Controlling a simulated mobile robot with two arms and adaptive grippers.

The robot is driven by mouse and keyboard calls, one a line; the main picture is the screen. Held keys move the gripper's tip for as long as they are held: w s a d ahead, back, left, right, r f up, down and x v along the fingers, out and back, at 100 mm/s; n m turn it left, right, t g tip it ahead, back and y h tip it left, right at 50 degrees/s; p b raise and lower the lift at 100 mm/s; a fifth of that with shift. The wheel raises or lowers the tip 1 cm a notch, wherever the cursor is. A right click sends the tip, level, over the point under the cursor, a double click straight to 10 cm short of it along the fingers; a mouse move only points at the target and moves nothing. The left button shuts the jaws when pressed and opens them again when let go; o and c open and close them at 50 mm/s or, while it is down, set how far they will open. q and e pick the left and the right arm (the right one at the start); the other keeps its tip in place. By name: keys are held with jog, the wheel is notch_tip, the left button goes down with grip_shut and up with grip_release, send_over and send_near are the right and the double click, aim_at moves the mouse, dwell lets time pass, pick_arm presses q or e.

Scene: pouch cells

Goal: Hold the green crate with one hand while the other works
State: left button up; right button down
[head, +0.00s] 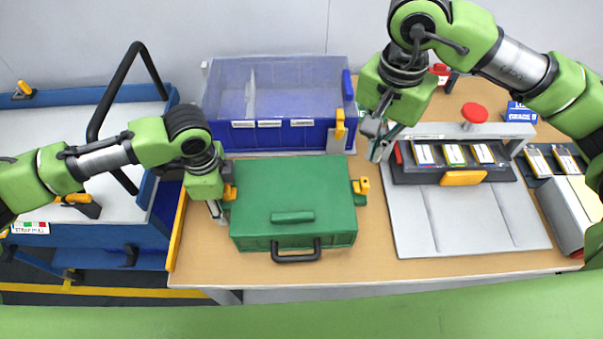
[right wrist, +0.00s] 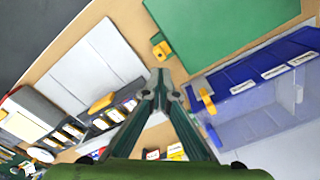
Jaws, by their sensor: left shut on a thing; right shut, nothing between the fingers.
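The green crate (head: 292,195) sits on the table with its lid down. It has a black handle at its front and yellow latches at its left and right sides. My left gripper (head: 222,207) is at the crate's left side, shut on it; the fingertips are partly hidden. My right gripper (head: 377,150) is shut and empty above the table, behind and right of the crate, apart from it. In the right wrist view its fingers (right wrist: 160,82) point toward the crate (right wrist: 225,30) and its yellow latch (right wrist: 161,48).
A blue bin with a clear cover (head: 275,105) stands behind the crate. A blue cart (head: 90,238) stands left. Bare table lies in front of the crate.

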jog(key=shift+s+d+f+m+g+y, duration=0.1)
jog(key=shift+d+f+m+g+y, duration=0.1)
jog(key=shift+f+m+g+y, duration=0.3)
jog(key=shift+s+d+f+m+g+y, duration=0.15)
jog(key=shift+f+m+g+y, duration=0.2)
jog(key=shift+y, duration=0.35)
jog(key=d+f+m+t+y, duration=0.1)
jog(key=d+m+y, duration=0.5)
jog(key=d, duration=0.8)
jog(key=shift+w+d+f+m+t+y, duration=0.2)
jog(key=shift+w+m+t+y, duration=0.15)
jog(key=shift+m, duration=0.9)
jog(key=shift+a, duration=0.1)
send_near(361, 186)
notch_tip(361, 186, down, 5)
jog(key=a, duration=0.1)
jog(key=shift+w+a+f, duration=0.2)
jog(key=shift+w+a, duration=0.2)
jog(key=shift+a, duration=0.25)
